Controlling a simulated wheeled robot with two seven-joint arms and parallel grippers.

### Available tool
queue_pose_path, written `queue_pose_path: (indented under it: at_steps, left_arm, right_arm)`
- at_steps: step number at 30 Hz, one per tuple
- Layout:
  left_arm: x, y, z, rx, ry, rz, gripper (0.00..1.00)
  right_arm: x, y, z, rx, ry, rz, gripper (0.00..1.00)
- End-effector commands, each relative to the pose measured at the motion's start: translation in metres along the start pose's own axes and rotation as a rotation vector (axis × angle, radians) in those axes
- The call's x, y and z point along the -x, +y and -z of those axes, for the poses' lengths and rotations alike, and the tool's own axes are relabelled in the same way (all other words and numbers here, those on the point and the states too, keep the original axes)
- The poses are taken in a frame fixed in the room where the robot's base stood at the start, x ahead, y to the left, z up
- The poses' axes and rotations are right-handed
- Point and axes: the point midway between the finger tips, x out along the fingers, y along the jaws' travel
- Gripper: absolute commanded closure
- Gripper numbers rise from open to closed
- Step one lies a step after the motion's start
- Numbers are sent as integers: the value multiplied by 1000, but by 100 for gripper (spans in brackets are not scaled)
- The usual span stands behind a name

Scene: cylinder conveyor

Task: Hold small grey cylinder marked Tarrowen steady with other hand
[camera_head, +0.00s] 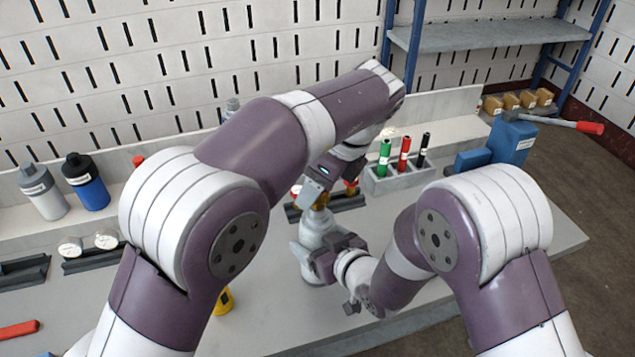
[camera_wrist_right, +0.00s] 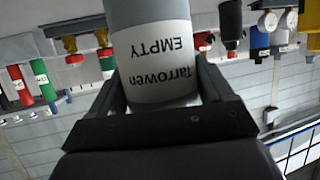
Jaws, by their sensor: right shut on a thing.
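The small grey cylinder (camera_head: 318,240) stands upright on the table in the middle of the head view, with brass fittings (camera_head: 320,201) at its top. In the right wrist view the grey cylinder (camera_wrist_right: 150,45) carries a label reading "Tarrowen EMPTY", upside down there. My right gripper (camera_head: 322,260) is shut on its body from the right; in the wrist view a finger lies on each side. My left gripper (camera_head: 318,190) is above, at the brass top. Its fingertips are partly hidden, so I cannot tell whether it grips the fitting.
A grey block (camera_head: 395,180) holds green, red and black tubes behind my right arm. A blue tool (camera_head: 512,140) with a red handle stands at the back right. Grey (camera_head: 44,192) and blue (camera_head: 88,183) bottles stand at the left. My left arm hides much of the table's middle.

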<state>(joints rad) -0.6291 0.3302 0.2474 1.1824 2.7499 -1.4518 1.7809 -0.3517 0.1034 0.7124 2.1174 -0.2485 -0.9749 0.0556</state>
Motion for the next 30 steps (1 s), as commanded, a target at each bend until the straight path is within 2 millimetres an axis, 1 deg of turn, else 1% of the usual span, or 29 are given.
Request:
queue_pose_path:
  at_steps: [3,5,6,9,11,22,30]
  left_arm:
    - [0,0,0,-26,0,12,36]
    - [1,1,-1,-134,0,59,36]
    - [1,1,-1,-228,0,98,36]
    - [0,1,-1,-412,0,174,36]
    - [0,0,-1,-466,1,196,36]
    - [-1,0,0,-481,1,200,36]
    - [-20,0,8,-480,0,198,36]
  right_arm:
    - [0,0,1,0,1,-1,56]
    - [0,0,1,0,1,-1,56]
    - [0,0,0,0,1,-1,56]
    - [0,0,0,0,1,-1,56]
    - [0,0,0,0,1,-1,56]
    - [0,0,1,0,1,-1,56]
    - [0,0,1,0,1,0,56]
